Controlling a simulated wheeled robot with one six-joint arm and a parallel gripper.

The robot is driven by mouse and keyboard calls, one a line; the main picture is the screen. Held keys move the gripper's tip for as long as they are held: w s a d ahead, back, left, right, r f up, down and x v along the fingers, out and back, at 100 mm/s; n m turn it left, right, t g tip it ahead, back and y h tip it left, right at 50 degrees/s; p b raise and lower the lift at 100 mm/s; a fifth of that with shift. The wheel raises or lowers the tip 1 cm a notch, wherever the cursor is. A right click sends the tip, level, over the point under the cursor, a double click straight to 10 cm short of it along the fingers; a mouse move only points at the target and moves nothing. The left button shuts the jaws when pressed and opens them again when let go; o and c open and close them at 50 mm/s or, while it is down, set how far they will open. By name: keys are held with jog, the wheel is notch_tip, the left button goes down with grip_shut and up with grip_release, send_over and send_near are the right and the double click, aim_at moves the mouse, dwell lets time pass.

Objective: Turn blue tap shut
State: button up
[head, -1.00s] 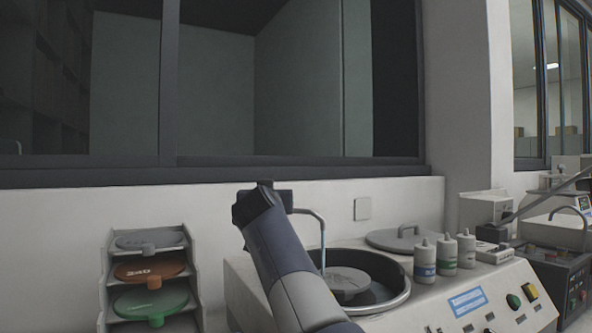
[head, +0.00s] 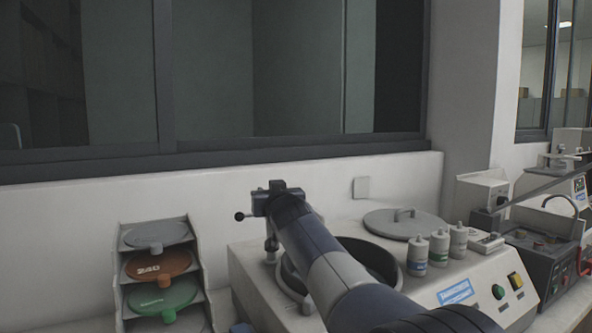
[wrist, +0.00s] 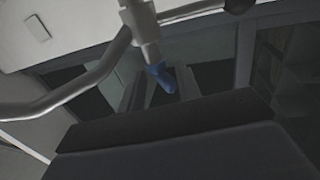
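The tap stands at the back left of the round basin, partly behind my arm in the head view. Its grey post (head: 271,246) and a lever with a black ball end (head: 240,216) show left of my gripper (head: 279,187). In the wrist view the tap's metal body (wrist: 143,25) has a blue end (wrist: 160,77), a bent pipe running left and a rod with a black knob (wrist: 238,5) to the right. Dark gripper parts fill the bottom of the wrist view, close to the blue end; contact cannot be told. The spout's end is hidden.
The basin (head: 385,262) is set in a pale machine with a green button (head: 498,292). Several white bottles (head: 418,250) and a grey lid (head: 405,222) stand to the right. A rack (head: 206,275) of coloured discs is at left. The wall is close behind.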

jog(key=shift+s+d+r+n+g+y+p, duration=0.2)
jog(key=shift+n+y+p, duration=0.35)
jog(key=shift+p, duration=2.7)
jog(key=shift+s+d+r+n+g+y+p, duration=0.1)
jog(key=shift+d+n+y+p, duration=0.4)
jog(key=shift+p, duration=2.75)
jog(key=y+p, duration=0.1)
jog(key=p, duration=0.2)
jog(key=shift+s+a+y, duration=0.1)
jog(key=shift+a+y, duration=0.15)
jog(key=shift+a, duration=0.1)
